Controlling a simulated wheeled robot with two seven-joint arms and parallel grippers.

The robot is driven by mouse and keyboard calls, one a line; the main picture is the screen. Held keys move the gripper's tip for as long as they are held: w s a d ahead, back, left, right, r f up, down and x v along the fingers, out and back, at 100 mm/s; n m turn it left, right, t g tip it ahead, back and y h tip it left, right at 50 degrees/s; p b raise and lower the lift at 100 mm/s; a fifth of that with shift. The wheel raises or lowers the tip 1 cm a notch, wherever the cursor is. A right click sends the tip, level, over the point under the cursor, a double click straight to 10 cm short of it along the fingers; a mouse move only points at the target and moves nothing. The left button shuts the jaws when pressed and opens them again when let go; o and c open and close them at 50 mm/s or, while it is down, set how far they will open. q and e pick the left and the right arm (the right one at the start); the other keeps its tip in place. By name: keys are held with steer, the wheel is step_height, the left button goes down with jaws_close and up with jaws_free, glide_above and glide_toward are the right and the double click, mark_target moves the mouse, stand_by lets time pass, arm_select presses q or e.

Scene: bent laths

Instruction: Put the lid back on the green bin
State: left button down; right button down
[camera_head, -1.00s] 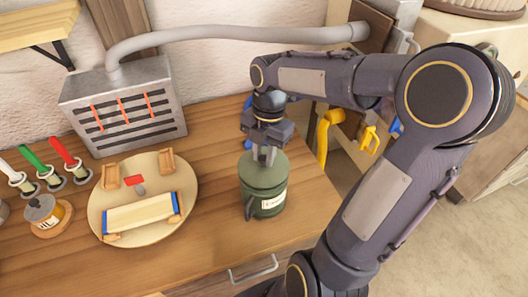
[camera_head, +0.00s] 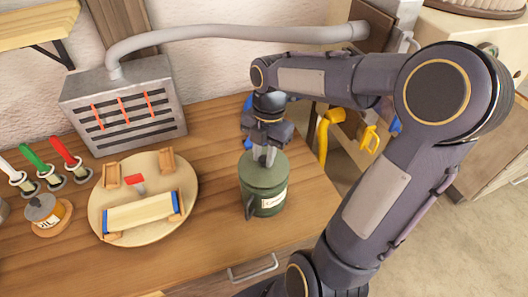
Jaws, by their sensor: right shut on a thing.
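The green bin (camera_head: 266,202) stands upright on the wooden workbench, with a pale label on its front and a handle at its lower left. Its green lid (camera_head: 262,172) sits at the top of the bin, and it looks level. My right gripper (camera_head: 264,160) points down from above and is shut on the lid at its middle. The part of the lid it grips is hidden by the fingers. My left gripper is not in view.
A metal steam box (camera_head: 125,108) with a hose stands behind. Clamps with coloured handles and a small pot (camera_head: 44,209) are at far left. Bench around the bin is clear.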

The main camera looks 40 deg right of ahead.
steer(key=c, duration=0.7)
jaws_free()
steer(key=shift+o, duration=0.2)
steer(key=shift+r+p, duration=2.85)
steer(key=shift+r, duration=0.7)
steer(key=shift+c, duration=0.4)
jaws_close()
